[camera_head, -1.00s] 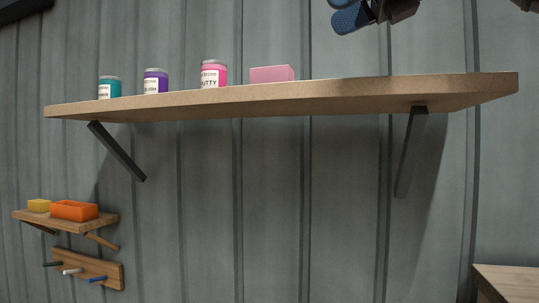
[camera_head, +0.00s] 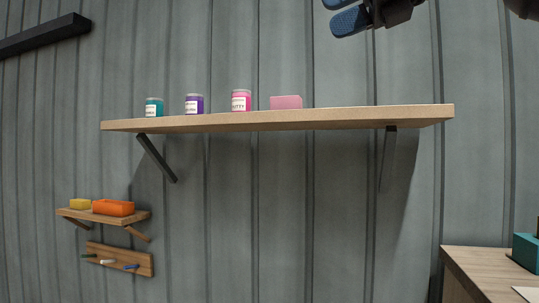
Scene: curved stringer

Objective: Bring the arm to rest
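My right gripper (camera_head: 343,11) is at the top edge of the head view, with blue-padded fingers pointing left and its arm toward the right. It is above the long wooden shelf (camera_head: 330,119) and apart from it. The upper finger is cut off by the picture edge, so I cannot tell how far the fingers are apart. I see nothing held in it. My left gripper is not in view.
On the shelf stand a teal jar (camera_head: 154,108), a purple jar (camera_head: 194,105), a pink jar (camera_head: 241,101) and a pink block (camera_head: 286,103). A small shelf (camera_head: 135,217) holds yellow and orange bins. A wooden table (camera_head: 465,262) is at lower right.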

